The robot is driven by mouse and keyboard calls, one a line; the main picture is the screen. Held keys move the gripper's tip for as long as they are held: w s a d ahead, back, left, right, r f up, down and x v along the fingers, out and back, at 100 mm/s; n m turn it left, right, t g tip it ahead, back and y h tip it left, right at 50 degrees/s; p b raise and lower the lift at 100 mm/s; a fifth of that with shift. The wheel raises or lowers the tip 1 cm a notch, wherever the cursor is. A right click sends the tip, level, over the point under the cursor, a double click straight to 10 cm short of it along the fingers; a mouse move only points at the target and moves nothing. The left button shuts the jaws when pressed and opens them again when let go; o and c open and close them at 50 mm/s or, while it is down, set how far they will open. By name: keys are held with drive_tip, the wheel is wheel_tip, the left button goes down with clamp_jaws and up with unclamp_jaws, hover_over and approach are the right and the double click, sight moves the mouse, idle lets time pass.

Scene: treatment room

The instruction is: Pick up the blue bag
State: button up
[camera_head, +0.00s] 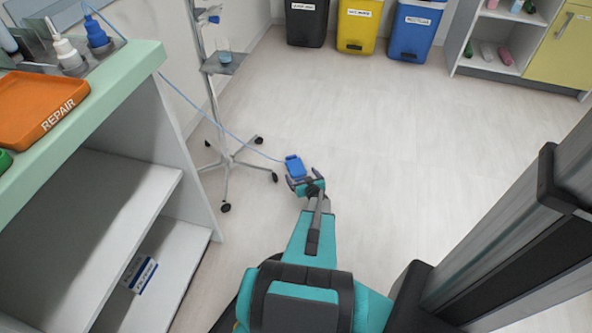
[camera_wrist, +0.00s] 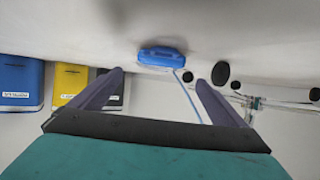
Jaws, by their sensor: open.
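The blue bag (camera_head: 295,167) is a small blue object low over or on the floor beside the wheeled stand, with a thin blue tube running to it. In the wrist view the blue bag (camera_wrist: 162,57) shows beyond and between my fingertips, with the tube trailing from it. My gripper (camera_head: 305,184) is open, close to the bag on its near side. In the wrist view my gripper (camera_wrist: 160,80) has its two fingers wide apart with nothing between them. I cannot tell whether a finger touches the bag.
The wheeled stand (camera_head: 229,160) is just left of the bag. A green-topped counter (camera_head: 120,75) with an orange REPAIR tray (camera_head: 30,112) is at left. Black, yellow and blue bins (camera_head: 415,30) line the back wall. The floor (camera_head: 380,150) at centre right is clear.

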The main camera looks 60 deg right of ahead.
sight(295, 165)
drive_tip(key=shift+b+x, duration=0.45)
drive_tip(key=shift+x, duration=1.6)
drive_tip(key=shift+b+x, duration=1.35)
drive_tip(key=shift+x, duration=1.25)
drive_tip(key=shift+d+r, duration=0.1)
drive_tip(key=c, duration=1.7)
drive_tip(key=shift+c, duration=0.2)
drive_tip(key=shift+r, duration=0.2)
